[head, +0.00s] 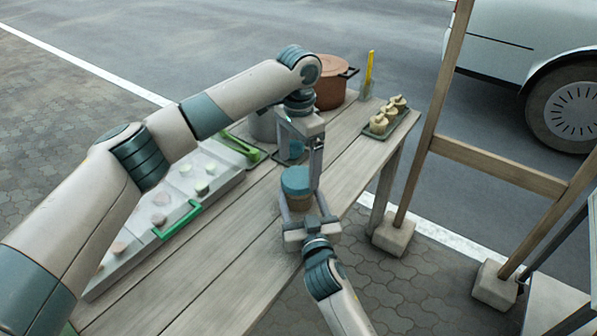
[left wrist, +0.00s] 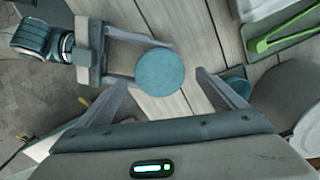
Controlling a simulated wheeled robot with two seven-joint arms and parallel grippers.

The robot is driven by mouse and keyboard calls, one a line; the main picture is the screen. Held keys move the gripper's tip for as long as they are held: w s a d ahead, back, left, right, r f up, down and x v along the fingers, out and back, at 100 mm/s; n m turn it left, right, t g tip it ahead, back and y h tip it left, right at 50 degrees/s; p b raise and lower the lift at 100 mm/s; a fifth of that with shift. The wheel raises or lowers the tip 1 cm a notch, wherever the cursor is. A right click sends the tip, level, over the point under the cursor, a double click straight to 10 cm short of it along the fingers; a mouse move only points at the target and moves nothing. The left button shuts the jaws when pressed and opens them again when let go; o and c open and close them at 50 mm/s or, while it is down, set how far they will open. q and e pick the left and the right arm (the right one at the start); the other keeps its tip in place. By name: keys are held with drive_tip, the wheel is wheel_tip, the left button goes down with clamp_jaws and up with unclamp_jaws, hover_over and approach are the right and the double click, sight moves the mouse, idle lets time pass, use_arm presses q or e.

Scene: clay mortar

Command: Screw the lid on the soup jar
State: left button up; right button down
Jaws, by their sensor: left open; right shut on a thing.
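The soup jar (head: 299,202) has a brownish body and stands upright near the table's right edge. A round blue lid (head: 295,178) sits on its top; it shows as a blue disc in the left wrist view (left wrist: 160,72). I cannot tell how tight it is. My right gripper (head: 300,208) is shut around the jar's body from the near side; its fingers flank the jar in the left wrist view. My left gripper (head: 300,168) points down from above, open. Its fingers (left wrist: 162,82) are on either side of the lid, with gaps visible.
Behind the jar is another blue-topped item (head: 291,150), partly hidden. Green tongs (head: 241,146) and pale food trays (head: 130,262) lie left. The near tabletop (head: 215,262) is clear.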

use_arm(q)
wheel_tip(320, 180, up, 8)
idle(0.4)
drive_tip(key=shift+r, duration=0.1)
use_arm(e)
drive_tip(key=shift+c, duration=2.3)
unclamp_jaws()
use_arm(q)
drive_tip(key=shift+f+b, duration=0.75)
use_arm(e)
drive_tip(key=v, duration=1.7)
drive_tip(key=shift+s, duration=0.2)
drive_tip(key=shift+d, duration=0.1)
